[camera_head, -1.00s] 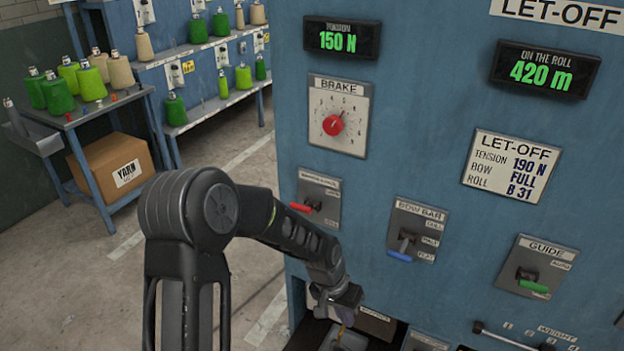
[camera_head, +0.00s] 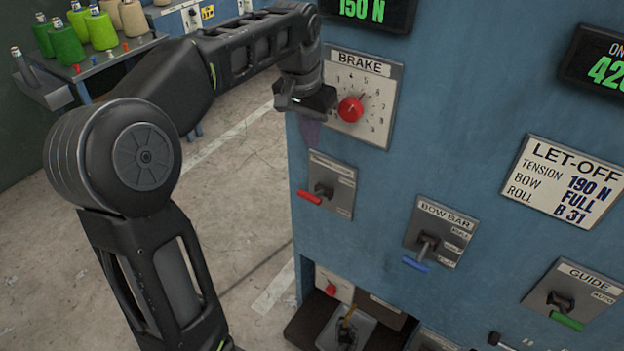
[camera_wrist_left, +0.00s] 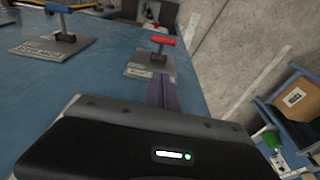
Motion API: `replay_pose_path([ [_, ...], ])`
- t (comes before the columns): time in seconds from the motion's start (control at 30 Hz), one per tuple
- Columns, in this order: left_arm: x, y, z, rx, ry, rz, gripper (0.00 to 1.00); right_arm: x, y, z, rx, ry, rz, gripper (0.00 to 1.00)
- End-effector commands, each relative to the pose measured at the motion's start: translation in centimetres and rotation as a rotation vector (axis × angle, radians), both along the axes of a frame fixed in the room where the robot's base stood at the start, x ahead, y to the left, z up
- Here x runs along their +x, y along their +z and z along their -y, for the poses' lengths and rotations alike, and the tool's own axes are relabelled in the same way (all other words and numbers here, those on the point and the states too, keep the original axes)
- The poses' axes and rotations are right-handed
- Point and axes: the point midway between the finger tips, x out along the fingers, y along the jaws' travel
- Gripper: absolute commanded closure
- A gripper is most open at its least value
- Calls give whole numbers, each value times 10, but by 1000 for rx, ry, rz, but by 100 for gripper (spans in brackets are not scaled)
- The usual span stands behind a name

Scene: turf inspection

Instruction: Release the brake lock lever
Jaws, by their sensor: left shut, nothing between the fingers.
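The red-handled lever (camera_head: 311,196) sits on a small grey plate on the blue machine panel, below the brake dial. Its label is too small to read. The handle points left and slightly down. In the left wrist view the red lever (camera_wrist_left: 162,41) shows just beyond my fingertips. My left gripper (camera_head: 309,132) is above the lever, at the panel's left edge and beside the brake dial. It is shut and empty, its fingers pointing down, apart from the lever. The brake dial (camera_head: 351,109) has a red knob. My right gripper is not in view.
A blue bow bar lever (camera_head: 417,264) and a green guide lever (camera_head: 566,321) stand on the panel to the right. A tension display (camera_head: 368,10) reads 150 N. Bare floor lies left of the panel.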

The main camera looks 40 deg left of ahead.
Motion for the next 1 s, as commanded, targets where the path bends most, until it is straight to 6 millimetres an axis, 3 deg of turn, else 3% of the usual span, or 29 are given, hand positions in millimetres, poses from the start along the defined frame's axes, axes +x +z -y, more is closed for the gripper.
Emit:
replay_pose_path([
  [0.33, 4, -22, 0, -1, 1, -3, 100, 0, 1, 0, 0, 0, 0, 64],
  [0.77, 19, -102, 0, -1, 0, -5, 100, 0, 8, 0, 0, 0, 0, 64],
  [1.0, 1, -127, 0, -1, 1, -2, 100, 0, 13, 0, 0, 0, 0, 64],
])
